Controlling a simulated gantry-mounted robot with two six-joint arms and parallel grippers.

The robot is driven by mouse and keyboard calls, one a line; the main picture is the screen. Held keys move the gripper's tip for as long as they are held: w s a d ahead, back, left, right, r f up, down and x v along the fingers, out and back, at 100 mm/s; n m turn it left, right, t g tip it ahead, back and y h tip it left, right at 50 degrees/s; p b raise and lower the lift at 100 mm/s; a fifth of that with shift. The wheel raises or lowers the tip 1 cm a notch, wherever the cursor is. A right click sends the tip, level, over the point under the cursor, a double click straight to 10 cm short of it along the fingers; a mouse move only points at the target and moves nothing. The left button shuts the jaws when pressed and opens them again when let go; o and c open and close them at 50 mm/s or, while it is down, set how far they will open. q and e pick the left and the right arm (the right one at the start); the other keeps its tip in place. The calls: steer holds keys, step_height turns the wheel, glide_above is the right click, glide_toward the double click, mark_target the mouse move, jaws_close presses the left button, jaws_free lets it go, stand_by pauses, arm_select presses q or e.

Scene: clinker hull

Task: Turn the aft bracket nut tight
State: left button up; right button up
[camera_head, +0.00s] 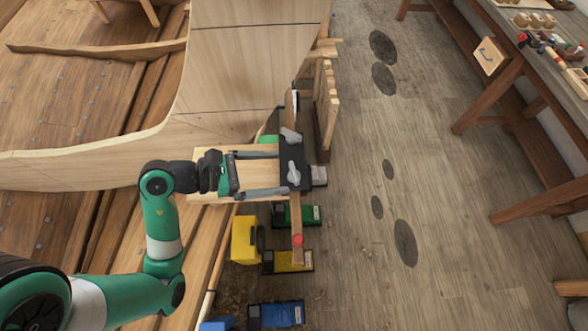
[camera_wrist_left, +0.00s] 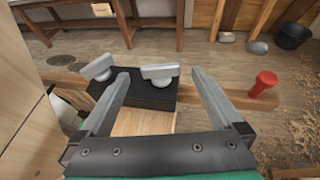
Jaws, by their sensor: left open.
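A black bracket (camera_head: 291,152) spans a wooden bar at the end of a pale wooden plank. It carries two grey wing nuts: an upper one (camera_head: 290,135) and a lower one (camera_head: 294,172) in the head view. The wrist view shows them as a left nut (camera_wrist_left: 97,67) and a right nut (camera_wrist_left: 160,73); no label tells which is aft. My left gripper (camera_head: 282,173) points at the bracket, open and empty. In the wrist view its fingertips (camera_wrist_left: 158,74) stand on either side of the right nut, without visible contact. My right gripper is out of view.
The wooden bar (camera_head: 297,215) has a red knob (camera_head: 297,239) at its lower end. The pale hull (camera_head: 235,75) rises close above the gripper. A yellow case (camera_head: 246,240) and several tool-like items lie below. Open floor (camera_head: 370,200) lies to the right, before a workbench (camera_head: 540,50).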

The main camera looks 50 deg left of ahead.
mark_target(293, 171)
arm_select(q)
steer(key=x, duration=0.5)
steer(key=shift+w+d+f, duration=0.1)
steer(key=shift+w+f, duration=0.1)
steer(key=shift+w, duration=0.15)
steer(key=c, duration=1.3)
